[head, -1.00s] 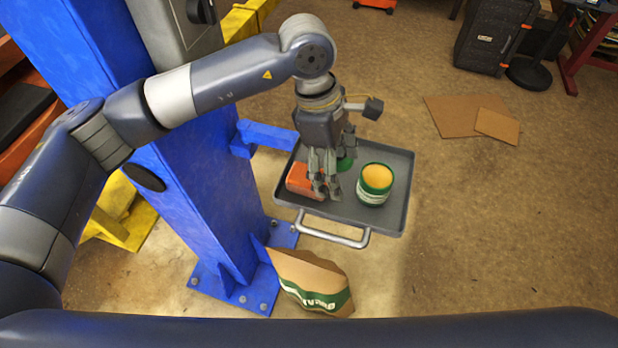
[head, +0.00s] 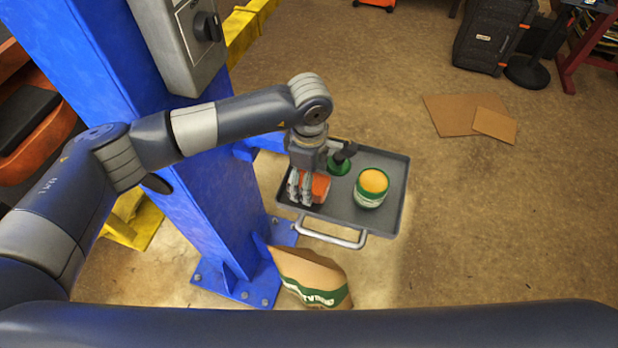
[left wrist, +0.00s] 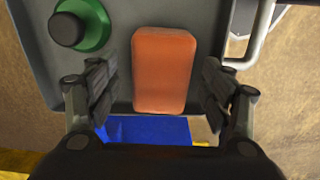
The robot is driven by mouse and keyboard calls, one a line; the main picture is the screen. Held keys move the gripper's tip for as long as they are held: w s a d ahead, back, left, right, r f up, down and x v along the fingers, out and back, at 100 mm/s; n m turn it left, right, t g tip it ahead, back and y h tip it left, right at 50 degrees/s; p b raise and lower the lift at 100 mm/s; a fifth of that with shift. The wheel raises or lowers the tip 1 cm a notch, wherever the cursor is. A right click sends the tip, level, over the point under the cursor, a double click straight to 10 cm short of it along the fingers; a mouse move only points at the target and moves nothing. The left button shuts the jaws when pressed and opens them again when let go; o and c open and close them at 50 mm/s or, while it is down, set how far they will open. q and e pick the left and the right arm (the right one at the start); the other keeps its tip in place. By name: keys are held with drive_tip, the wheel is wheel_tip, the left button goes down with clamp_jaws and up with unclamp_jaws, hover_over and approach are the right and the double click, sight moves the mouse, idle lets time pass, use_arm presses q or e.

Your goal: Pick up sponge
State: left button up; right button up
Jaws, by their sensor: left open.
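The sponge (left wrist: 164,70) is an orange-red block lying flat on the grey tray. In the left wrist view it lies between the two fingers of my left gripper (left wrist: 160,95), with a gap on each side. In the head view my left gripper (head: 306,195) is over the left part of the tray, and the sponge (head: 320,187) is partly hidden behind its fingers. The left gripper is open and holds nothing. My right gripper is not in view.
The grey tray (head: 385,217) with a front handle (head: 335,240) also holds a green-and-yellow can (head: 371,187) and a green item with a dark knob (left wrist: 80,28). A blue post (head: 190,190) stands at left. A brown bag (head: 310,277) lies on the floor below.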

use_arm(q)
drive_tip(key=shift+f, duration=0.85)
drive_tip(key=shift+s, duration=0.1)
drive_tip(key=c, duration=1.1)
drive_tip(key=shift+c, duration=0.2)
drive_tip(key=shift+r+b, duration=0.4)
drive_tip(key=shift+r, duration=0.1)
wheel_tip(320, 180, up, 2)
drive_tip(key=shift+r+b, duration=0.1)
drive_tip(key=shift+b, duration=0.75)
drive_tip(key=s+a+r+b, duration=0.1)
drive_tip(key=s+a+b, duration=0.2)
drive_tip(key=a, duration=0.4)
drive_tip(key=s+a+r+b, duration=0.1)
drive_tip(key=s+a+b, duration=0.1)
drive_tip(key=s+a, duration=0.2)
drive_tip(key=shift+a+b, duration=0.4)
drive_tip(key=shift+a, duration=1.3)
